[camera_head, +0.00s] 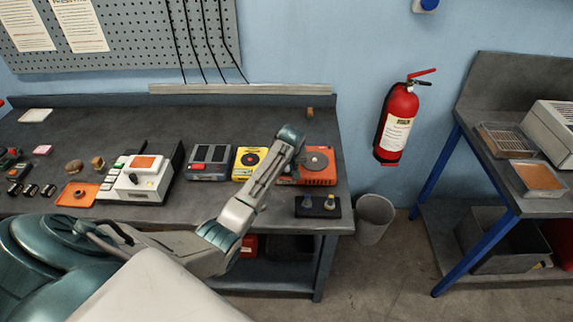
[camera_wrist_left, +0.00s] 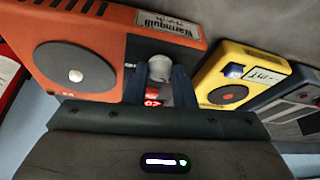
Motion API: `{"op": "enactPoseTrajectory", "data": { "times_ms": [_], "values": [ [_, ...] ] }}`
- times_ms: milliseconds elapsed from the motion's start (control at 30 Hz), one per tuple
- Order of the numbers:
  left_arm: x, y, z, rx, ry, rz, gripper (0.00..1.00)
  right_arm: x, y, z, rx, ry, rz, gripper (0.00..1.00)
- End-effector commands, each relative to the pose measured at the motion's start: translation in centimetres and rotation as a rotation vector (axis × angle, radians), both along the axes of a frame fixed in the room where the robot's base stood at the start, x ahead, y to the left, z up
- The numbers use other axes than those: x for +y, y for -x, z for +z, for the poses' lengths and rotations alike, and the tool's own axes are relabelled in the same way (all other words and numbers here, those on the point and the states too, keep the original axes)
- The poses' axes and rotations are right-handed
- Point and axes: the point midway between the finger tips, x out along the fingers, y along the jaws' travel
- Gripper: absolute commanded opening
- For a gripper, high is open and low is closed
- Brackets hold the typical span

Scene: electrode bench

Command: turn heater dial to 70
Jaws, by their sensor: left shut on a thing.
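The heater is an orange box (camera_head: 325,179) with a dark round plate, at the right end of the bench. In the left wrist view the heater (camera_wrist_left: 190,45) shows upside down with a "Warmquill" label. My left gripper (camera_head: 293,147) reaches down to the heater's left part. In the left wrist view its fingers (camera_wrist_left: 157,76) are shut around the pale grey dial (camera_wrist_left: 160,66). A small red-lit display (camera_wrist_left: 153,102) shows between the fingers; its digits are inverted and partly hidden, so I cannot read them surely. The dial is hidden by the gripper in the head view. My right gripper is not in view.
A yellow device (camera_head: 249,163) stands close left of the heater, with a grey device (camera_head: 209,161) beyond it. A black tray (camera_head: 318,213) with small items lies in front of the heater. A fire extinguisher (camera_head: 398,122) hangs on the wall to the right.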

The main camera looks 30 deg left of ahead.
Motion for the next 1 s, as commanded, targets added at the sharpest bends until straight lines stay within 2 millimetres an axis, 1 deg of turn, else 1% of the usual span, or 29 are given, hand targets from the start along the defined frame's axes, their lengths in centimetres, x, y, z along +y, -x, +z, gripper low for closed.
{"op": "enactPoseTrajectory", "data": {
  "times_ms": [200,400,967,1000],
  "values": [
    [-0.08,-0.24,0.21,-0.004,0.000,0.131,0.00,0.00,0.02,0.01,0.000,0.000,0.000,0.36],
    [-0.12,-0.27,0.18,-0.003,0.000,0.201,0.00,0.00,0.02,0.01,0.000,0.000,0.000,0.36],
    [-0.11,-0.30,0.21,-0.004,0.000,0.232,0.00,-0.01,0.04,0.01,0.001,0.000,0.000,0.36],
    [-0.11,-0.30,0.21,-0.004,0.000,0.232,0.25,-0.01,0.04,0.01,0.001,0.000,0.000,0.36]
  ]
}}
